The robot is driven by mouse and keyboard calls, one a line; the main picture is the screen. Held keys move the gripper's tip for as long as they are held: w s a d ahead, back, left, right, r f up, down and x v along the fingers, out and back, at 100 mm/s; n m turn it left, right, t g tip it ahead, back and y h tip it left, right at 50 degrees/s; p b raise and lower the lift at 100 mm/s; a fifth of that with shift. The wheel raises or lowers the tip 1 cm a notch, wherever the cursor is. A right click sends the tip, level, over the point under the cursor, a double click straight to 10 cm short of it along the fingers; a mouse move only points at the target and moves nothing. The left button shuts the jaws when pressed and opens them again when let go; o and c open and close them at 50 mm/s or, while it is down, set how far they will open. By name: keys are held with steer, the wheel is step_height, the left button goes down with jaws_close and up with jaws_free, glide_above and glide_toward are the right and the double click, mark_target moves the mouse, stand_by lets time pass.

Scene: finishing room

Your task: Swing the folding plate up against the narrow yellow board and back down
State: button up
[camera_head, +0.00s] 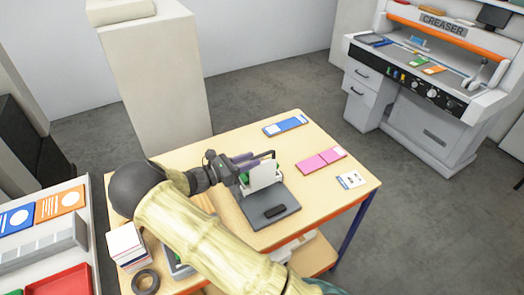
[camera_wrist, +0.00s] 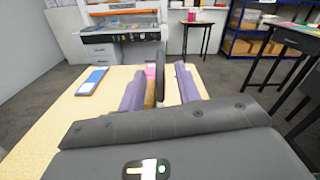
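A dark grey base plate (camera_head: 283,210) lies on the wooden table, with a small black block on it. A pale plate (camera_head: 264,175) stands upright at its back edge; I cannot tell whether it is the folding plate or a card on it. A dark upright bar (camera_wrist: 161,75) shows in the wrist view between my two purple-grey fingers. My gripper (camera_head: 262,157) is at the top of the pale plate, its fingers apart on either side of the bar, with gaps visible. I cannot make out the narrow yellow board for certain; a bit of green shows beside the pale plate.
A blue card (camera_head: 285,125), pink cards (camera_head: 322,159) and a small white card (camera_head: 351,180) lie on the table (camera_head: 225,135). A stack of cards (camera_head: 125,243) and a tape roll (camera_head: 145,281) are at the front left. The creaser machine (camera_head: 430,80) stands apart behind.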

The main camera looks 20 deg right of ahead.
mark_target(256, 157)
steer(key=d, duration=0.2)
steer(key=w+d+p, duration=0.1)
steer(key=d, duration=0.2)
steer(key=shift+c, duration=0.2)
jaws_close()
